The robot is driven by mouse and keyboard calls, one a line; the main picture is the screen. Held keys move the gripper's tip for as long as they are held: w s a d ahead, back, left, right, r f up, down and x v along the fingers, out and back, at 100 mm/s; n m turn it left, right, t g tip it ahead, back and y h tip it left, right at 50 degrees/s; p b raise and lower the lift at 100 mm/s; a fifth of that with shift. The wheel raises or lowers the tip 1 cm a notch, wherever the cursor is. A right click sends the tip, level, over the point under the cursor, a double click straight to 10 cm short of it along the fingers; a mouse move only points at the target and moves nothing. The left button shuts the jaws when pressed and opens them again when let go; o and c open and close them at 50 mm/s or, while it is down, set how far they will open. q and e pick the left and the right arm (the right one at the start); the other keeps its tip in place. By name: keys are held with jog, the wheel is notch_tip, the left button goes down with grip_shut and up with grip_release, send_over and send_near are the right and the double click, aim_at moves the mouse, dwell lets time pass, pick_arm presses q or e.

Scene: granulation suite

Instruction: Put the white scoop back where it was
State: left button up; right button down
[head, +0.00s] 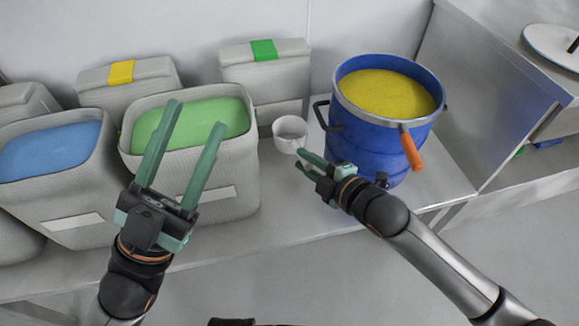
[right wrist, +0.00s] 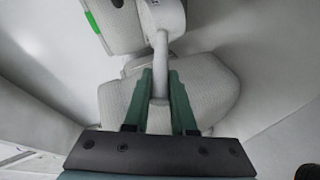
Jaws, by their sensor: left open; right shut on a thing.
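The white scoop (head: 289,136) is between the bin of green powder (head: 228,189) and the blue drum (head: 352,150) in the head view. My right gripper (head: 300,160) is shut on its handle. In the right wrist view the handle of the scoop (right wrist: 161,52) runs up from between the fingers to the scoop's cup at the top. I cannot tell whether the scoop touches the bench. My left gripper (head: 198,116) is open and empty, its fingers showing in front of the green powder.
The drum holds yellow powder (head: 388,93) and has an orange handle (head: 411,152) at its right. A bin of blue powder (head: 55,145) stands at the left. Closed bins with a yellow tag (head: 121,72) and a green tag (head: 264,50) stand behind. The bench (head: 440,186) right of the drum is clear.

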notch_tip(320, 180, down, 10)
jog(key=b, duration=0.4)
jog(key=shift+r+b, duration=0.15)
jog(key=shift+b, duration=0.15)
jog(key=c, duration=1.2)
grip_release()
jog(key=o, duration=0.5)
jog(key=shift+c, duration=0.2)
